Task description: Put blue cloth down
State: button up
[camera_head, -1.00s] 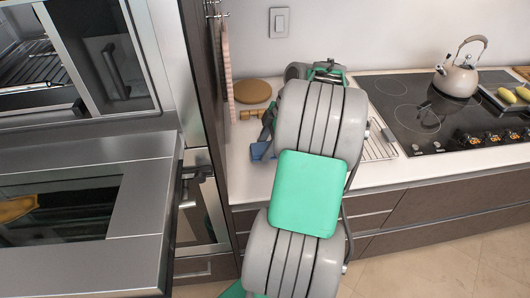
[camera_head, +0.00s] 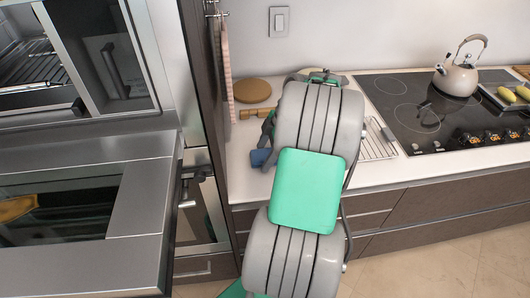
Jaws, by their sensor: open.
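The blue cloth (camera_head: 260,157) is on the white countertop, left of my arm. Only a small part of it shows; my arm hides the rest. My gripper (camera_head: 267,138) is just above and beside the cloth, mostly hidden behind my arm. It is open. Whether its fingers still touch the cloth cannot be seen.
A round wooden board (camera_head: 252,90) and a wooden rolling pin (camera_head: 256,114) lie behind on the counter. A wire rack (camera_head: 378,142) is right of my arm, beside the black cooktop (camera_head: 412,105) with a kettle (camera_head: 456,78). An open oven door (camera_head: 140,205) juts out at left.

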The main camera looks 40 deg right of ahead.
jog(key=p+v, duration=0.2)
jog(key=v, duration=1)
jog(key=shift+r, duration=0.15)
